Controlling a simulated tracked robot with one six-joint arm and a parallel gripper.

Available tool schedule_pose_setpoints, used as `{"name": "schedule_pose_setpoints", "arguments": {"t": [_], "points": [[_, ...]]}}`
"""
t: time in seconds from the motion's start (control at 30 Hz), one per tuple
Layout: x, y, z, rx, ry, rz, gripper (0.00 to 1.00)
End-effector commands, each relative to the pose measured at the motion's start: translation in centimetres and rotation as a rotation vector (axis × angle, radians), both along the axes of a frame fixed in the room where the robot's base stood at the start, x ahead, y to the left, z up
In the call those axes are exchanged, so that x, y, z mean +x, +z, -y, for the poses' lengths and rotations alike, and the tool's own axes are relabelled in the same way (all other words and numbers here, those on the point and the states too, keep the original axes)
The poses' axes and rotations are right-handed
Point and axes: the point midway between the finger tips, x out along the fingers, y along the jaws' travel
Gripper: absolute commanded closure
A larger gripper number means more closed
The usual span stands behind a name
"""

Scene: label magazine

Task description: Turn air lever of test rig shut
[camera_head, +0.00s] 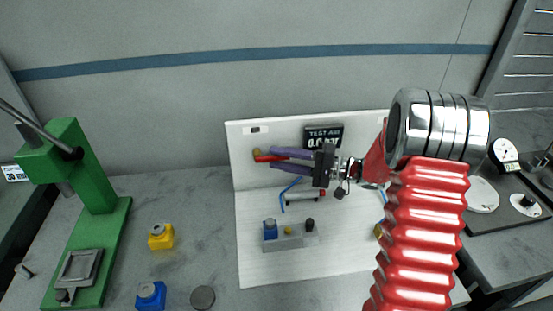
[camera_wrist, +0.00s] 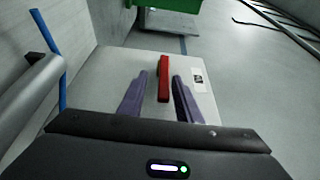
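The test rig is a white back panel (camera_head: 246,175) and base plate (camera_head: 260,270), with a dark display reading TEST AIR (camera_head: 323,137). The red air lever (camera_head: 264,158) sits on a brass fitting at the panel's upper left and lies about level, pointing right. My gripper (camera_head: 272,157) reaches in from the right, its two purple fingers apart. In the wrist view the red lever (camera_wrist: 163,78) shows between the open fingers (camera_wrist: 160,85), with a gap on each side. Its right end is partly hidden by the fingers in the head view.
A grey fixture (camera_head: 295,240) with a blue block and a dark knob stands on the base plate. A blue hose (camera_head: 284,198) runs below the lever. A green press (camera_head: 90,180) stands at left. Yellow (camera_head: 161,237) and blue (camera_head: 151,296) blocks lie on the bench.

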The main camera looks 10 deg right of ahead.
Motion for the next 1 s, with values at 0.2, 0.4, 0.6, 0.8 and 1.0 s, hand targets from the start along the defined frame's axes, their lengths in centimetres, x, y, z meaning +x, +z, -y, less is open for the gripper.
{"name": "schedule_pose_setpoints", "arguments": {"t": [0.2,0.4,0.6,0.8,1.0], "points": [[0.1,0.2,0.0,0.000,0.001,0.004,0.69],[-0.2,0.2,0.8,0.001,0.000,0.006,0.69],[-1.3,0.2,3.1,0.001,-0.002,0.006,0.69],[-2.7,0.1,6.2,0.001,-0.002,0.006,0.69],[-4.1,-0.1,9.4,0.001,-0.002,0.004,0.69]]}}
